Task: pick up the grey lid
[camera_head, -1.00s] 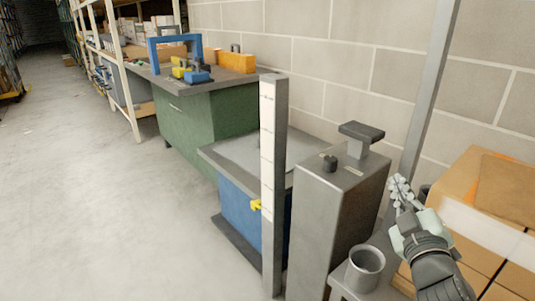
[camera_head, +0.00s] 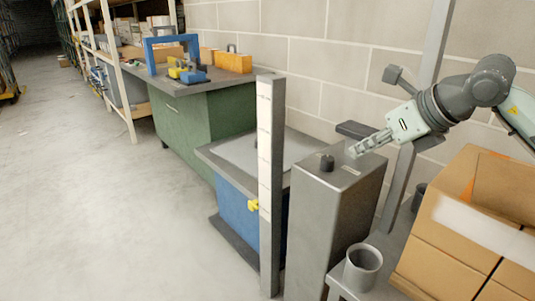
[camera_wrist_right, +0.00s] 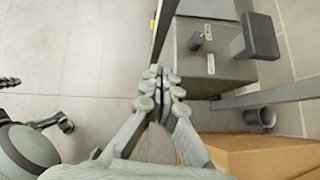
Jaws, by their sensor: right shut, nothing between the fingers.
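A flat grey lid (camera_head: 238,150) lies on top of a blue box (camera_head: 238,207) with a yellow latch, left of the tall grey metal cabinet. A pale upright post hides part of its right side. My right gripper (camera_head: 356,150) comes in from the right, with its fingers pointing left over the cabinet top. It is shut and empty, apart from the lid and to its right. In the right wrist view its fingertips (camera_wrist_right: 161,90) are together.
The metal cabinet (camera_head: 315,225) has a black knob (camera_head: 327,162) and a dark T-shaped piece (camera_head: 356,130) on top. The pale post (camera_head: 270,190) stands before the lid. A metal cup (camera_head: 362,267) and cardboard boxes (camera_head: 450,258) are at right. Floor (camera_head: 90,210) at left is clear.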

